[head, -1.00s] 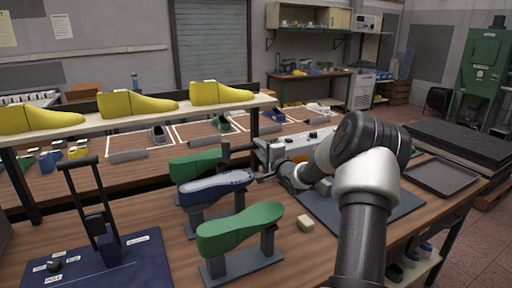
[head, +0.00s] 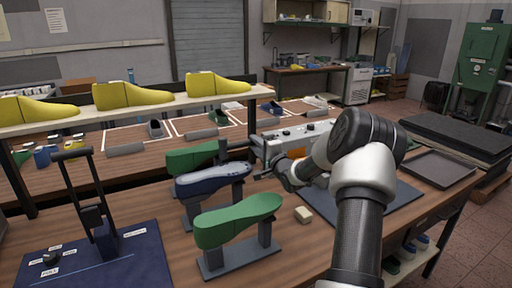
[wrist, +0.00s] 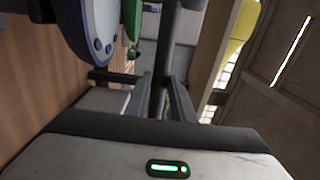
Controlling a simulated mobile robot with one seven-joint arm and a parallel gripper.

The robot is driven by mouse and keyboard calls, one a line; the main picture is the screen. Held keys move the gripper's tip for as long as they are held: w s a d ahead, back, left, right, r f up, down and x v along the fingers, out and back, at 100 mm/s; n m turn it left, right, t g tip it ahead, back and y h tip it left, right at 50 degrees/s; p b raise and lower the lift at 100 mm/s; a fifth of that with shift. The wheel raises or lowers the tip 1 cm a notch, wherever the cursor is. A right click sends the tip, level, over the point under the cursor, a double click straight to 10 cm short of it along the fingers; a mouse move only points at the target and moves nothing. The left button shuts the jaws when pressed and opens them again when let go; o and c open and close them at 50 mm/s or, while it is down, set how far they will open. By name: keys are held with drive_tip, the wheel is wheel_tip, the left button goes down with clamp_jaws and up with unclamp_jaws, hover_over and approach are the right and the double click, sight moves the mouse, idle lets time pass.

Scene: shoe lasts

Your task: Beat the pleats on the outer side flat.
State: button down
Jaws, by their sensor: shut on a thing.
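A blue-and-grey shoe upper (head: 212,180) sits sole-up on a stand between two green lasts, the nearer one (head: 238,220) and the farther one (head: 192,159). In the wrist view the upper (wrist: 85,22) shows at the upper left, with dark round marks along its edge. The pleats cannot be told clearly. My gripper (head: 266,175) is just right of the upper's end, apparently apart from it. In the wrist view my gripper (wrist: 158,100) is shut on a dark bar-like tool (wrist: 168,45), whose far end is out of frame.
A cream block (head: 303,214) lies on the bench right of the nearer green last. A blue mat with a black lever device (head: 90,200) is at left. A shelf with yellow lasts (head: 128,95) runs behind.

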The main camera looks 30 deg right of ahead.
drive_tip(key=shift+r, duration=0.5)
